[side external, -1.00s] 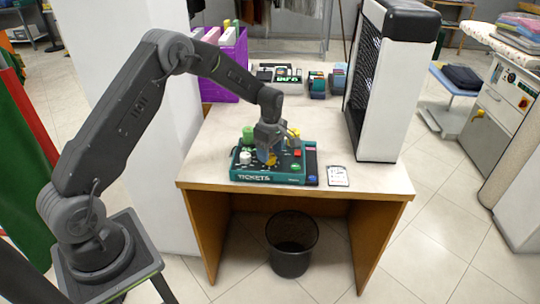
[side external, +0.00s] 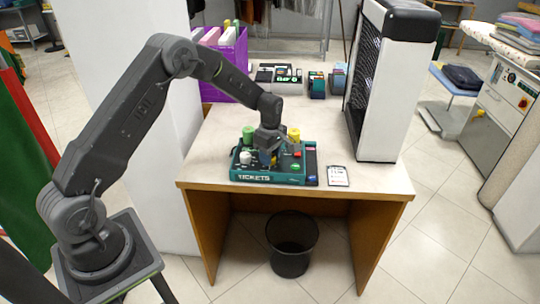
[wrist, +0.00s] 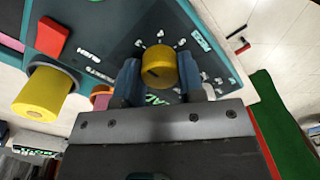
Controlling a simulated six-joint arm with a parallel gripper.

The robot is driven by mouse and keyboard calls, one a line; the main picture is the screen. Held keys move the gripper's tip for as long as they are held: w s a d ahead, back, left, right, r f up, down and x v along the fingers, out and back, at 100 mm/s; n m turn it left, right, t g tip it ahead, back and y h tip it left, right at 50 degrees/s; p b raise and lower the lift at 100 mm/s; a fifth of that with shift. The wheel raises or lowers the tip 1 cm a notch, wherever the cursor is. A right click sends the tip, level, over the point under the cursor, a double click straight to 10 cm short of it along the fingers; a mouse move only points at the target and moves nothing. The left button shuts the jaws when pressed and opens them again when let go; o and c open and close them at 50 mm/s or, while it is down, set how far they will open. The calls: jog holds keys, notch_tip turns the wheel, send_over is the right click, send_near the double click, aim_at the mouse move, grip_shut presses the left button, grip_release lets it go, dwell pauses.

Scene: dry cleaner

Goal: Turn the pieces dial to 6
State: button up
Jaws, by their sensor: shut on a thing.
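The teal ticket box (side external: 245,177), marked TICKETS, sits on the counter in the side view. The yellow round dial (wrist: 160,66) is on its top panel (wrist: 112,30), with small white marks around it. A dark mark shows on the dial's face. I cannot read which number it points to. My gripper (wrist: 161,78) is shut on the dial, one blue fingertip on each side. In the side view, my gripper (side external: 268,157) points down onto the box and hides most of the dial.
A red button (wrist: 51,37) and a yellow cylinder (wrist: 44,94) stand on the box near the dial. A green knob (side external: 248,133) and a white knob (side external: 245,157) are also on it. A white card (side external: 338,176) lies to the right. A tall black-and-white unit (side external: 380,90) stands behind right.

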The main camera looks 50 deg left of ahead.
jog(key=shift+c, duration=0.2)
jog(key=m, duration=0.6)
jog(key=shift+m, duration=0.3)
jog(key=m, duration=0.7)
jog(key=shift+d, duration=0.1)
jog(key=m, duration=0.6)
jog(key=shift+m, duration=0.3)
jog(key=m, duration=0.6)
jog(key=shift+m+t, duration=0.3)
jog(key=o, duration=0.9)
jog(key=shift+o, duration=0.2)
